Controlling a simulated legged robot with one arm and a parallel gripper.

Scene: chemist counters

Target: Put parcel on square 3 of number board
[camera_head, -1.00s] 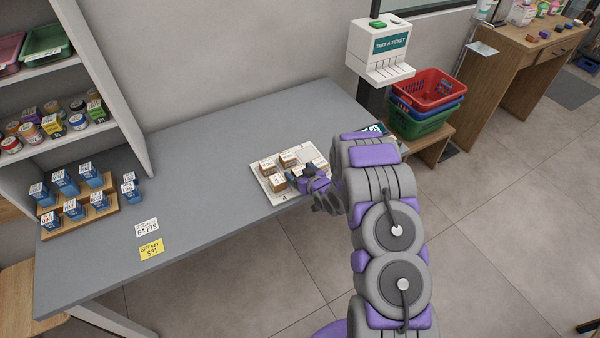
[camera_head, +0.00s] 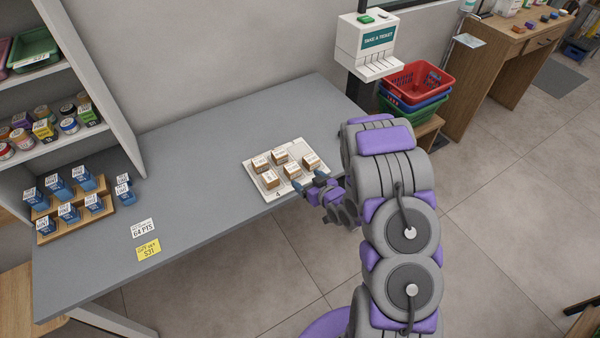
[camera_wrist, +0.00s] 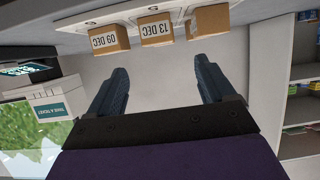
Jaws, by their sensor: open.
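The white number board (camera_head: 298,146) lies on the grey counter and bears several small brown parcels with white labels. Parcels stand at the back left (camera_head: 261,163), back middle (camera_head: 280,156), front left (camera_head: 270,179), front middle (camera_head: 292,170) and front right (camera_head: 311,161). A "4" shows on the front edge; a 3 is not readable. My gripper (camera_head: 309,183) is open and empty at the board's front right edge. In the wrist view, parcels marked 09 DEC (camera_wrist: 109,40) and 13 DEC (camera_wrist: 156,30) and another parcel (camera_wrist: 209,21) stand beyond the open fingertips.
Blue boxes (camera_head: 70,208) stand on a wooden stepped rack at the left. Two price cards (camera_head: 147,250) lie near the counter's front edge. A ticket machine (camera_head: 368,45) and stacked baskets (camera_head: 421,82) are at the back right. The middle of the counter (camera_head: 190,175) is clear.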

